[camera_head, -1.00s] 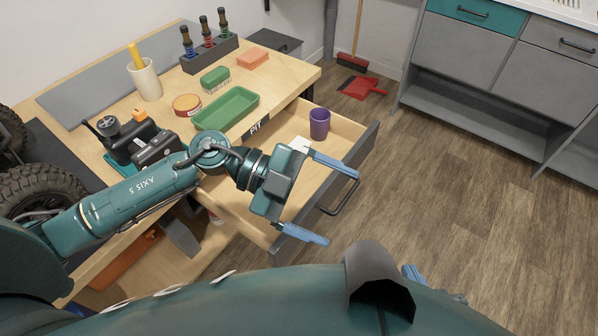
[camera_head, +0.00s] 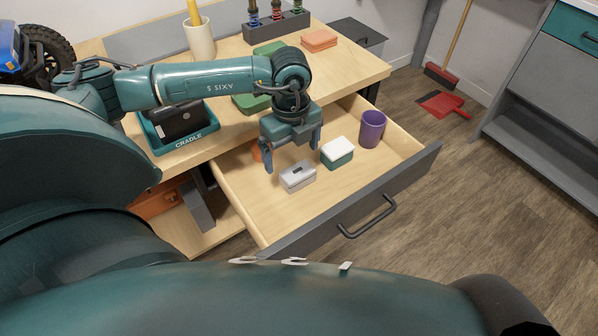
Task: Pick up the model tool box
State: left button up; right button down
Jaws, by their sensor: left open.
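A small light-grey box with a dark handle on its lid, which looks like the model tool box (camera_head: 298,178), sits in the open drawer (camera_head: 385,198). My left gripper (camera_head: 292,158) points down into the drawer, open and empty, its blue fingers just above and behind the grey box. I cannot tell whether a finger touches it. The box's top and front show clearly. My right gripper is out of view.
In the drawer, a teal box with a white lid (camera_head: 337,153) and a purple cup (camera_head: 372,129) stand right of the grey box. An orange item (camera_head: 257,152) is partly hidden behind my gripper. The bench holds a cradle (camera_head: 190,143) and a cream cup (camera_head: 200,38).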

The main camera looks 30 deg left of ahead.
pick_arm(q)
jog(key=shift+w+d+f+b, duration=0.1)
jog(key=shift+d+f+b, duration=0.05)
jog(key=shift+f, duration=1)
jog(key=shift+w+d+f+b, duration=0.1)
jog(key=shift+d+f+b, duration=0.1)
jog(key=shift+f, duration=0.95)
jog(key=shift+w+d+f+b, duration=0.1)
jog(key=shift+d+f, duration=0.05)
jog(key=shift+f, duration=1)
jog(key=shift+c, duration=0.4)
jog(key=c, duration=1)
